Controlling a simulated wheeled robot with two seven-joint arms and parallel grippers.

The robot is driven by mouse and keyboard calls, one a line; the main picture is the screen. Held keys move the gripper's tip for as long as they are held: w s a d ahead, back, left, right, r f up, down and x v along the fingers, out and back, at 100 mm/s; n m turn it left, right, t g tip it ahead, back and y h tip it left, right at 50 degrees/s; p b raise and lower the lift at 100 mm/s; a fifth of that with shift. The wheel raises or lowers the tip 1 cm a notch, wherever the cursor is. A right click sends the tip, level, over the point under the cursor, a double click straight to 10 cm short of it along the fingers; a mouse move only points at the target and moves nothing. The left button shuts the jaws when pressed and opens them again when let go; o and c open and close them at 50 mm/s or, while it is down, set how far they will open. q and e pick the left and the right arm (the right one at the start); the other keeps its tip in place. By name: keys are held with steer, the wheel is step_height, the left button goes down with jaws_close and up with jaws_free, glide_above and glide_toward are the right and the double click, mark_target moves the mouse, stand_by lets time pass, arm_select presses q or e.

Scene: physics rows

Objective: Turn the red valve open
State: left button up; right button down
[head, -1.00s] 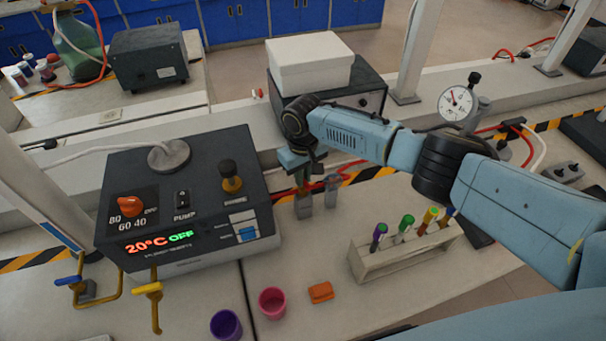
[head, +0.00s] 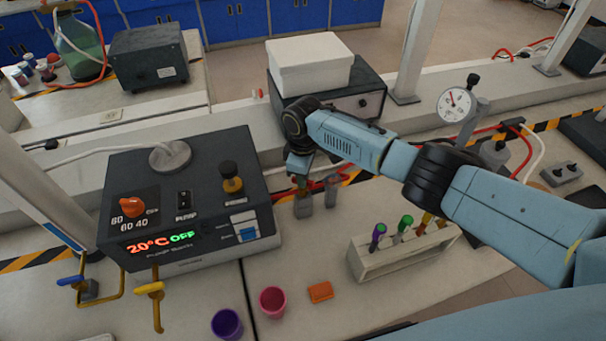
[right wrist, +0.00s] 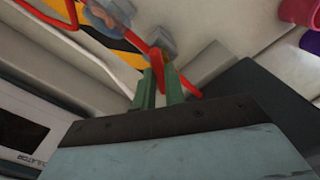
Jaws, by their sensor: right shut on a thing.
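The red valve's handle (right wrist: 157,60) shows in the right wrist view as a red bar crossing between the two green fingers. Its grey body (right wrist: 160,42) is just beyond the fingertips. My right gripper (right wrist: 161,82) is shut on the handle. The handle is mostly hidden there by the gripper. My left gripper is not in view.
The bath unit (head: 185,185) reads 20°C OFF. A test-tube rack (head: 385,266) stands right of centre. A purple cup (head: 227,324), a pink cup (head: 272,302) and an orange block (head: 320,292) sit at the front. A second grey fitting (head: 331,190) and red hoses are beside the valve.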

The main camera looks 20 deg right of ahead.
steer(key=n, duration=0.6)
steer(key=shift+r+n, duration=0.1)
steer(key=shift+n, duration=0.2)
stand_by(0.4)
steer(key=c, duration=1.5)
jaws_free()
steer(key=shift+o, duration=0.2)
step_height(320, 180, up, 13)
steer(key=shift+r, duration=0.2)
